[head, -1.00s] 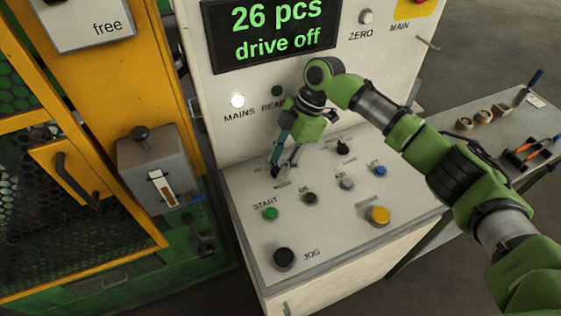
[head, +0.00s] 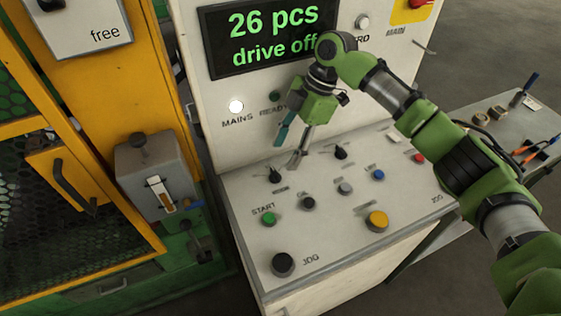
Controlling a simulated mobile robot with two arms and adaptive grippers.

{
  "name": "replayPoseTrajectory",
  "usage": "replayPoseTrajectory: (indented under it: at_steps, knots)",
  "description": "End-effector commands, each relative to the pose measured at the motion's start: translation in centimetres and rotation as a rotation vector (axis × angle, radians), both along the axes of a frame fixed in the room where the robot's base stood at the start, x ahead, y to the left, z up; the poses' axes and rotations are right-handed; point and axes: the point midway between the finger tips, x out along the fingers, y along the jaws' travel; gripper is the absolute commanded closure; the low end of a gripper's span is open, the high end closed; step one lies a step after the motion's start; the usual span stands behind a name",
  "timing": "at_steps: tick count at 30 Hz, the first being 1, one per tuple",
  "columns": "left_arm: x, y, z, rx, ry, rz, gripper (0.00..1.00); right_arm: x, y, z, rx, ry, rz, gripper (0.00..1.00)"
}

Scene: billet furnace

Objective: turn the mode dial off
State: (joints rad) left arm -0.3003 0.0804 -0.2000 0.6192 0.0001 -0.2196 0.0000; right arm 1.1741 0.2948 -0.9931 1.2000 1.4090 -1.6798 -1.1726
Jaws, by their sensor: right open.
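Two small black pointer dials stand at the back of the sloping desk: a left dial (head: 274,176) and a right dial (head: 341,152). Their labels are too small to read, so I cannot tell by name which is the mode dial. My right gripper (head: 289,154) is open and empty. It hangs above and behind the two dials, in front of the upright panel, apart from the left dial. The left dial's pointer is visible, but its marked position cannot be read. My left gripper is out of view.
The desk (head: 325,225) carries a green START button (head: 269,218), a black JOG knob (head: 283,264), a yellow button (head: 377,221) and a blue button (head: 378,174). The display (head: 262,38) reads "26 pcs, drive off". A side table (head: 492,157) holds tools at right.

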Motion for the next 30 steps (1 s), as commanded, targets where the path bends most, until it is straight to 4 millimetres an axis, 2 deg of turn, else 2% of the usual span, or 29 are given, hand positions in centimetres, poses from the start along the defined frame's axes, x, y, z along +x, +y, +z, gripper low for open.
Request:
replayPoseTrajectory:
  at_steps: [3,9,14,30]
  knots:
    - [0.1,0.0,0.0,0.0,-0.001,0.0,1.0,0.5,-0.8,2.3,0.001,-0.003,-0.001,0.51]
    - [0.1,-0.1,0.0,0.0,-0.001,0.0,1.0,0.8,-1.7,4.6,0.0,0.0,0.0,0.51]
    - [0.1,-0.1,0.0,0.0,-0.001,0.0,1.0,0.8,-1.9,5.1,0.001,0.0,0.0,0.51]
    - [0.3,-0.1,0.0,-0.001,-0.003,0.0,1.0,0.8,-1.9,5.1,0.0,0.0,0.0,0.51]
